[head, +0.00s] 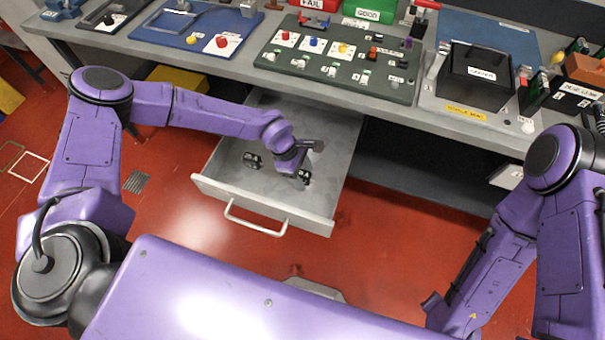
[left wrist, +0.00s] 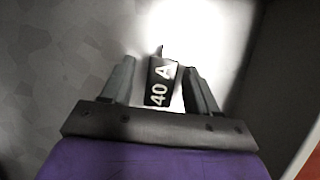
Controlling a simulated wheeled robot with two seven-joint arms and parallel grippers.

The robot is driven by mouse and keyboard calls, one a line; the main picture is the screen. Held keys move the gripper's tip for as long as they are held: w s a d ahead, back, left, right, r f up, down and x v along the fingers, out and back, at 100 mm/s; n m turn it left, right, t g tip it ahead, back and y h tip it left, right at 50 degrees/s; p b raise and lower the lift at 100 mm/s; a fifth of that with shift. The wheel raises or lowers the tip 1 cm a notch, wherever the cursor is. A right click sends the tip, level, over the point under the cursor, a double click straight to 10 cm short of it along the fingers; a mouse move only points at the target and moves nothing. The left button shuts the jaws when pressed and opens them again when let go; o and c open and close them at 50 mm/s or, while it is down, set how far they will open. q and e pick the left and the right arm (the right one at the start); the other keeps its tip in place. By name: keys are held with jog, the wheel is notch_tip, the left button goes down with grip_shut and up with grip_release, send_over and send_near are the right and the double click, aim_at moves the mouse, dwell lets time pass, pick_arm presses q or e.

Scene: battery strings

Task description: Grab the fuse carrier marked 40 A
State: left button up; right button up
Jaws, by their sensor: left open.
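The fuse carrier marked 40 A (left wrist: 160,86) is a black piece with white lettering. In the left wrist view it stands between the two fingers of my left gripper (left wrist: 159,68), with a gap showing on each side. The gripper is open and not clamped on it. In the head view my left gripper (head: 299,170) reaches down into the open drawer (head: 213,183), beside a small dark piece (head: 305,177) partly hidden by the wrist. Another dark carrier (head: 252,160) lies to its left in the drawer, its marking too small to read. My right gripper is out of view.
The drawer's walls and front handle (head: 255,226) surround the reach. The workbench (head: 225,65) overhangs the drawer's back, bearing a green board (head: 343,77), a black box (head: 476,77) and trays. The drawer floor around the carriers is mostly clear.

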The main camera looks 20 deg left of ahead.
pick_arm(q)
grip_shut()
